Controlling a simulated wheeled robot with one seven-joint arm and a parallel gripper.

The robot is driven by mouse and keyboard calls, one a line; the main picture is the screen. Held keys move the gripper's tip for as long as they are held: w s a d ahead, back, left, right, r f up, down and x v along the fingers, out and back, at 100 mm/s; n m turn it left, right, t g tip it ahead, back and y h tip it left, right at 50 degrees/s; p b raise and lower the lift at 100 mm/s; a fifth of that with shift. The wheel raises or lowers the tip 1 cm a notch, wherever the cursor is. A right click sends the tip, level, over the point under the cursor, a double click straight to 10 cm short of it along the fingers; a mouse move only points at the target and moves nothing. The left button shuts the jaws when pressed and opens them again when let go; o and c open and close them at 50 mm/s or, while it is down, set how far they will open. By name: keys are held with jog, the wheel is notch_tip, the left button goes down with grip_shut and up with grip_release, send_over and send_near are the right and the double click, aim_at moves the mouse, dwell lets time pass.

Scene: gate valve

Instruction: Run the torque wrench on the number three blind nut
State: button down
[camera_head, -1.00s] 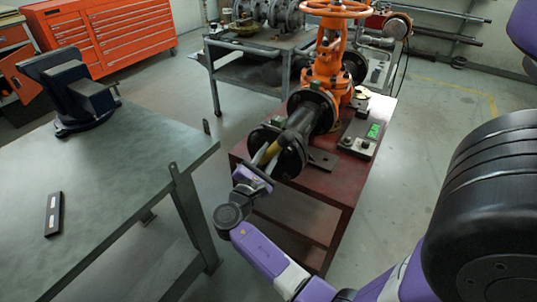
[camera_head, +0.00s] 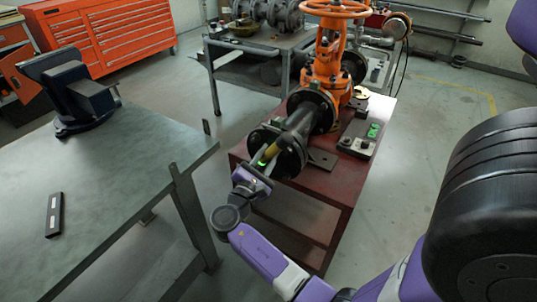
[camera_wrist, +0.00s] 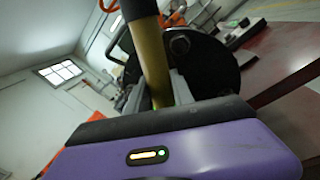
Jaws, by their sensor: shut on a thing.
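My gripper (camera_head: 264,166) is shut on the torque wrench (camera_head: 271,153), in front of the black blind flange (camera_head: 291,160) on the valve's pipe end. In the wrist view the wrench's yellow-tan handle (camera_wrist: 151,65) runs between my grey fingers (camera_wrist: 160,100), and its upper part is black. A small green glow shows low on the handle, by the fingers. A dark hex nut (camera_wrist: 180,43) sits on the flange (camera_wrist: 212,70) just right of the handle. I cannot tell which nut is number three, nor whether the wrench's head is seated on a nut.
The orange gate valve (camera_head: 323,65) stands on a dark red table (camera_head: 318,191) with a grey box with green lights (camera_head: 358,137). A green workbench (camera_head: 110,190) with a blue vise (camera_head: 78,95) is on the left. Floor shows between them.

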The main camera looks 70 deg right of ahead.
jog(key=shift+w+a+r+p, duration=0.1)
jog(key=shift+w+a+p, duration=0.15)
jog(key=shift+a, duration=0.75)
jog(key=shift+w+a+r+p, duration=0.15)
jog(key=shift+w+a, duration=0.1)
jog(key=shift+a, duration=0.7)
jog(key=shift+f, duration=0.1)
